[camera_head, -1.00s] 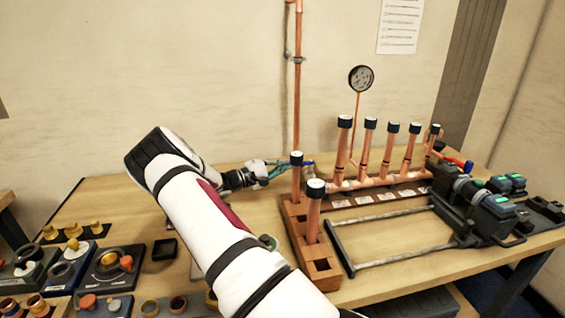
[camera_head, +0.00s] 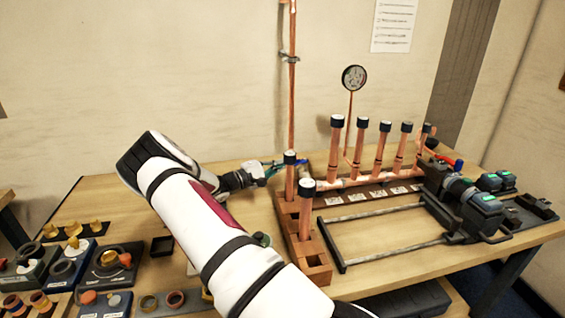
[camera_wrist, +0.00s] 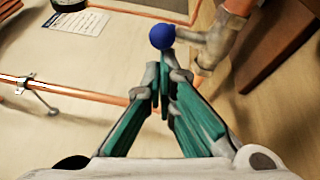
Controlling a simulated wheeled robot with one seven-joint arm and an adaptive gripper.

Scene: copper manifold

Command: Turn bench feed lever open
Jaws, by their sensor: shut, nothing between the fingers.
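The lever shows in the wrist view as a round blue knob (camera_wrist: 162,36) by a copper pipe fitting (camera_wrist: 210,48). In the head view a small blue part (camera_head: 304,163) shows at the left end of the copper manifold (camera_head: 350,183). My gripper (camera_wrist: 164,75) is shut and empty, its teal fingers pointing at the knob. The fingertips are right at the knob's lower edge; I cannot tell whether they touch it. In the head view my gripper (camera_head: 270,171) is low over the bench, left of the manifold. The lever's base is mostly hidden.
Upright capped copper pipes (camera_head: 335,150) and a pressure gauge (camera_head: 354,78) stand on the manifold. A wooden block (camera_head: 316,262) holds pipes in front. A metal frame (camera_head: 385,252) lies to the right. Small trays and fittings (camera_head: 108,262) fill the left front.

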